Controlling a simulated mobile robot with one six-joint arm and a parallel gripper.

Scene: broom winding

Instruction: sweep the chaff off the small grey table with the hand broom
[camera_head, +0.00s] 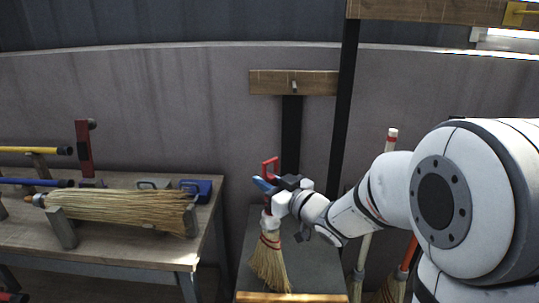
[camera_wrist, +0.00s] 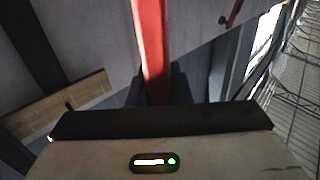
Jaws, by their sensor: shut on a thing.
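The hand broom (camera_head: 270,262) has pale straw bristles and a red handle that shows above my gripper. My gripper (camera_head: 268,186) is shut on its handle, and the broom hangs bristles down at the small grey table (camera_head: 315,262). The bristle tips are near the table's front part; I cannot tell whether they touch it. In the wrist view the red handle (camera_wrist: 152,50) rises from between the jaws, whose tips are mostly hidden. I cannot make out any chaff on the table.
A wooden workbench (camera_head: 120,255) stands at the left with a large straw bundle (camera_head: 120,209) in a cradle and a blue clamp-like item (camera_head: 196,189). More brooms (camera_head: 392,285) stand at the right behind my arm. A board with a peg (camera_head: 293,83) is above the table.

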